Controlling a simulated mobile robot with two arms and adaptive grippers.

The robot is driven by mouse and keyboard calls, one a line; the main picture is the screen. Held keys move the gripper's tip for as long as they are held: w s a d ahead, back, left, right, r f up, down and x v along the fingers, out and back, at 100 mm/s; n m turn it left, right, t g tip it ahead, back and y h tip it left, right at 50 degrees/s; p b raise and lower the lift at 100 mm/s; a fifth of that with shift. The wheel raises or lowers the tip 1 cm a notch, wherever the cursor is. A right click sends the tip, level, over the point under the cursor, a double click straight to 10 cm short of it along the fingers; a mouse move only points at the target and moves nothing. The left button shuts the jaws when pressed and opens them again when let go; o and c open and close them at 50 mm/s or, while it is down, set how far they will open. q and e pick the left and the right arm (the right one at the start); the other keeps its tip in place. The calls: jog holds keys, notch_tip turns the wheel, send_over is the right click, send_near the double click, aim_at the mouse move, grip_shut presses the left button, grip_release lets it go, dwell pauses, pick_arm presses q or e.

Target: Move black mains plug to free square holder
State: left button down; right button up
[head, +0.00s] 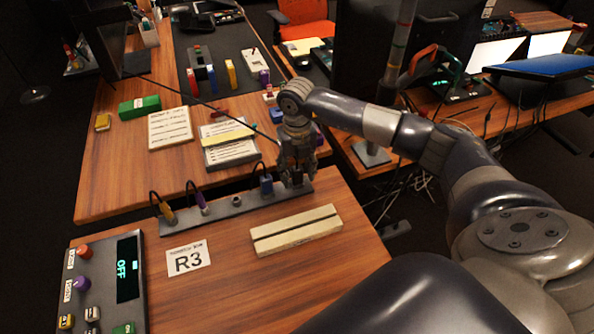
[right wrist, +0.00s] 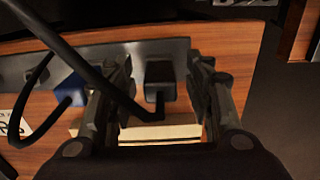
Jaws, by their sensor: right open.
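My right gripper (head: 296,178) is over the right end of a grey holder bar (head: 222,210) on the near table. In the right wrist view, its two fingers (right wrist: 163,66) are apart, on either side of the black mains plug (right wrist: 160,76). The plug stands in the bar, and gaps show between it and the fingers. Its black cable loops up to the upper left, passing the left finger. The gripper hides the plug in the head view. A blue plug (head: 266,184), a purple plug (head: 201,203) and a yellow plug (head: 167,212) stand along the bar. A small empty-looking holder (head: 237,200) lies between purple and blue; its shape is unclear.
A pale grooved block (head: 296,231) lies in front of the bar, with a card marked R3 (head: 188,258) to its left. A control panel (head: 104,284) reading OFF stands at the near left. The far table (head: 113,175) holds papers and small items.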

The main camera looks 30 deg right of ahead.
jog(key=shift+r, duration=0.15)
notch_tip(320, 180, up, 12)
jog(key=shift+f, duration=0.1)
dwell(0.7)
